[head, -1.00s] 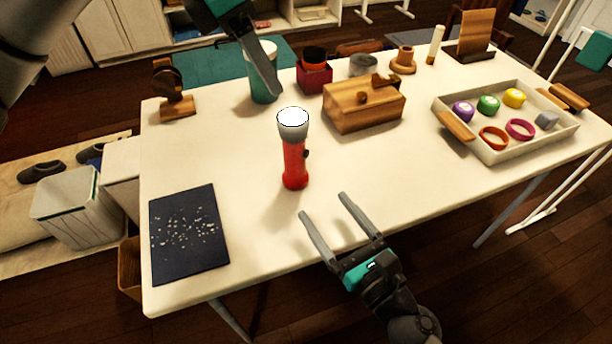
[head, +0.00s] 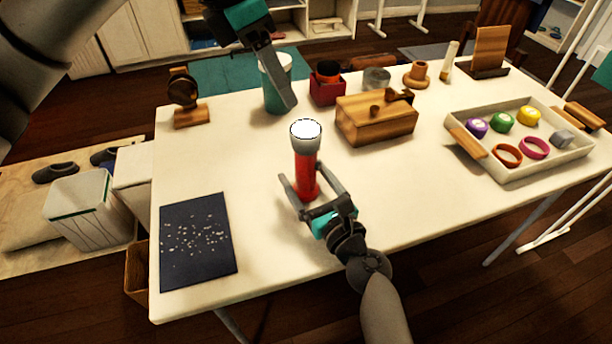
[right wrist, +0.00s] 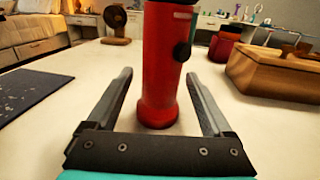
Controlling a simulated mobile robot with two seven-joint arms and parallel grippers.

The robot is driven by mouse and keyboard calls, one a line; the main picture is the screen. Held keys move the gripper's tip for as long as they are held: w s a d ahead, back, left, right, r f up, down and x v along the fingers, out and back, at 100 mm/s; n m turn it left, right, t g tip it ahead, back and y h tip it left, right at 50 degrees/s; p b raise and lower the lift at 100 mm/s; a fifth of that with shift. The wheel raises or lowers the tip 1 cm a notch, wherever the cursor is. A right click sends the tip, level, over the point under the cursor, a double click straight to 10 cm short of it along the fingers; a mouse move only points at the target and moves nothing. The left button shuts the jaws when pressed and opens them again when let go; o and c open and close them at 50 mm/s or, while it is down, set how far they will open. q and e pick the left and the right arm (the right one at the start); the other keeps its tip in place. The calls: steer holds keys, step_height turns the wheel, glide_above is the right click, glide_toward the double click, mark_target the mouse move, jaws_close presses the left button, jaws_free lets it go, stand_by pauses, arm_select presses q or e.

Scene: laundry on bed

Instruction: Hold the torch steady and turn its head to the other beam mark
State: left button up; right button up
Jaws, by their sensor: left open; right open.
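The torch (head: 305,163) stands upright on the white table, with a red body and a pale grey head (head: 306,132) that has a bright white top. Its red lower body fills the middle of the right wrist view (right wrist: 165,70), with a dark button on its side. My right gripper (head: 308,186) is open, its fingers on either side of the torch's lower body, with gaps visible in the right wrist view. My left gripper (head: 280,85) is above and behind the torch, in front of a teal cup; its fingers overlap in this view. Any beam marks are too small to read.
A wooden box (head: 375,122) stands right of the torch, and a white tray (head: 520,172) with coloured lids and rings lies further right. A dark speckled mat (head: 197,242) lies at the left. The teal cup (head: 276,92) and a red holder (head: 327,88) stand behind.

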jaws_close()
stand_by(0.7)
stand_by(0.6)
